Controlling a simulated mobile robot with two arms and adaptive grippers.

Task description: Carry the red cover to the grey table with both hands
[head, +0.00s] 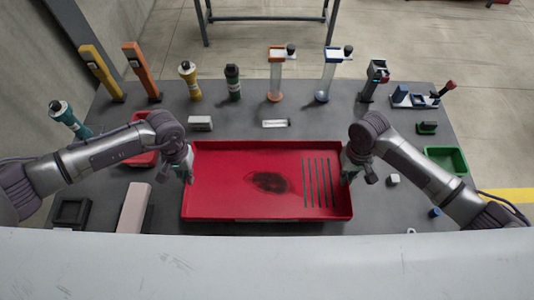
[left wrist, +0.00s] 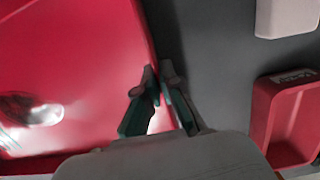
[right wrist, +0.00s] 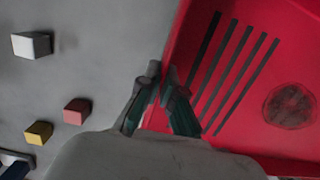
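The red cover (head: 225,185) is a wide shallow piece with a raised rim, a dark round smudge and several dark slots at its right side. It lies level in the middle of the grey table (head: 400,215); I cannot tell whether it touches the top. My left gripper (head: 188,177) is closed on its left rim, one finger on each side, as the left wrist view (left wrist: 159,72) shows. My right gripper (head: 347,174) is closed on its right rim in the same way, seen in the right wrist view (right wrist: 161,70). The rim between the fingertips is mostly hidden.
Several coloured tools and stands, such as the orange one (head: 140,68), line the table's back. A small red tray (left wrist: 262,120) and a pale block (head: 133,207) are at the left. A green tray (head: 446,160) and small cubes like the white one (right wrist: 32,45) are at the right.

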